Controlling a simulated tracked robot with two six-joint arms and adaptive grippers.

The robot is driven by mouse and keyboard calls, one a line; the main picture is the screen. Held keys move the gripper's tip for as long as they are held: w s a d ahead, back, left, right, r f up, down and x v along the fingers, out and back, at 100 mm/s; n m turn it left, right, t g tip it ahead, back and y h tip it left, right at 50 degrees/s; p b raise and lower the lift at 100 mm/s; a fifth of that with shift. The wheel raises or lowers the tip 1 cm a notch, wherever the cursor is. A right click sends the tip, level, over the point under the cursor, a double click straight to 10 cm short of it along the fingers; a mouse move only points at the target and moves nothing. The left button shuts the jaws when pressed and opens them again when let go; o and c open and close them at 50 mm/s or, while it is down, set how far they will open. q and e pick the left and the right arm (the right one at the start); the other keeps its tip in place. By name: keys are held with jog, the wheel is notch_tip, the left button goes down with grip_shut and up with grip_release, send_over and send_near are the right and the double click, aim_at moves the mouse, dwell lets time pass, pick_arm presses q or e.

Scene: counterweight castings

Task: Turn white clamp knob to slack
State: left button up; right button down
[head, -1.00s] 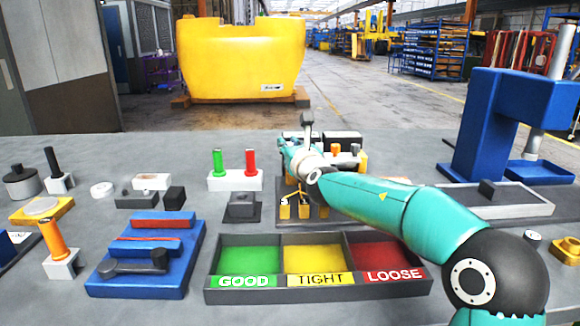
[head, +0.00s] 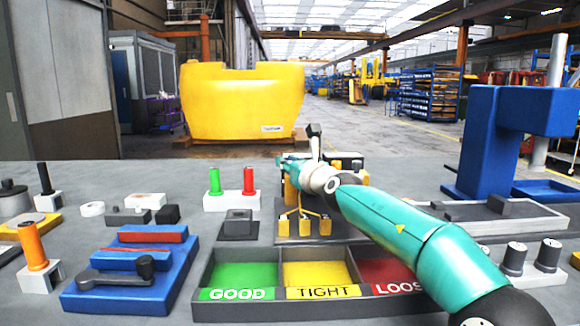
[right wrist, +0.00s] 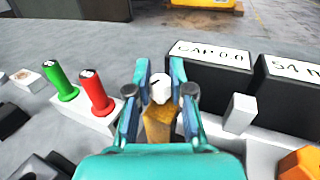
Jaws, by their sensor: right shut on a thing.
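The white clamp knob (right wrist: 160,88) shows in the right wrist view, on top of a yellow-brown post (right wrist: 159,122). My right gripper (right wrist: 160,80) has its two teal fingers on either side of the knob and is shut on it. In the head view my right gripper (head: 292,168) is at the back of the yellow-clamped fixture (head: 290,237), and the knob is hidden behind it. The knob's turned position cannot be told. My left gripper is in neither current view.
A white block (right wrist: 88,113) with green and red handles stands left of the gripper. Dark boxes with white labels (right wrist: 209,65) stand behind, with a grey-white lever (right wrist: 239,113) close on the right. The GOOD/TIGHT/LOOSE tray (head: 210,268) lies in front.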

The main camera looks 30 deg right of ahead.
jog(key=c, duration=1)
grip_release()
